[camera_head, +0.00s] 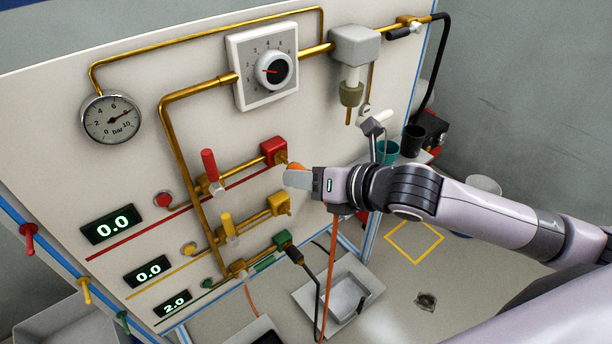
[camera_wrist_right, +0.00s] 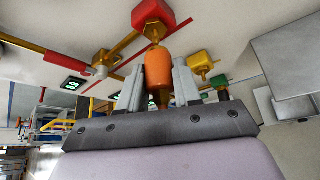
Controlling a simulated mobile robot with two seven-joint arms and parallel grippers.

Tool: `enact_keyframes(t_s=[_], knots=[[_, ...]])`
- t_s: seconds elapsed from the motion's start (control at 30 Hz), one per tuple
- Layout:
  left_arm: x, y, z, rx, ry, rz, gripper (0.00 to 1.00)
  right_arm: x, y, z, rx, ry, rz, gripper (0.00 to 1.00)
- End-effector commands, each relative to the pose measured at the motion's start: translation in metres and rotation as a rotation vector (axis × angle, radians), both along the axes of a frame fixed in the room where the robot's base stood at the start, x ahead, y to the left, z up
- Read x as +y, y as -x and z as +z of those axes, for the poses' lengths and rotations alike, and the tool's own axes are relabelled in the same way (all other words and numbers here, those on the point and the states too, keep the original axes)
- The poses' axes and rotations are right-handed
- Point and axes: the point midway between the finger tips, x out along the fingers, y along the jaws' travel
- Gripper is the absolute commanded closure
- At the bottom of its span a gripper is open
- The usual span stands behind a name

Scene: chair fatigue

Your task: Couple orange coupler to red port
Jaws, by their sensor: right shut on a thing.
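The red port (camera_head: 273,150) is a red block with a brass stub on the panel, at the end of the red line. My right gripper (camera_head: 298,179) is shut on the orange coupler (camera_head: 296,167), just right of the red port. In the right wrist view, the orange coupler (camera_wrist_right: 158,68) sits between both fingers and points at the red port (camera_wrist_right: 152,14). Its front end is at or very near the brass stub; I cannot tell whether they are joined. An orange hose (camera_head: 329,262) hangs below the gripper. My left gripper is out of view.
The yellow port (camera_head: 279,203) and green port (camera_head: 282,240) sit lower on the panel, the green one with a black hose. A red-handled valve (camera_head: 209,166) is left of the red port. A grey tray (camera_head: 347,293) lies below. A teal cup (camera_head: 388,152) stands behind my arm.

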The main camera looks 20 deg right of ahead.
Motion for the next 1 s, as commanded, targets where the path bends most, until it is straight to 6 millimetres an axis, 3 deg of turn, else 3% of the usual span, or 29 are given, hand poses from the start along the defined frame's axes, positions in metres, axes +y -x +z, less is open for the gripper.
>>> enact_keyframes(t_s=[1.0], knots=[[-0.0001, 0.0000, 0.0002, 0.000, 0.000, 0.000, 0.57, 0.0020, -0.0062, 0.0009, -0.002, 0.000, 0.000, 1.00]])
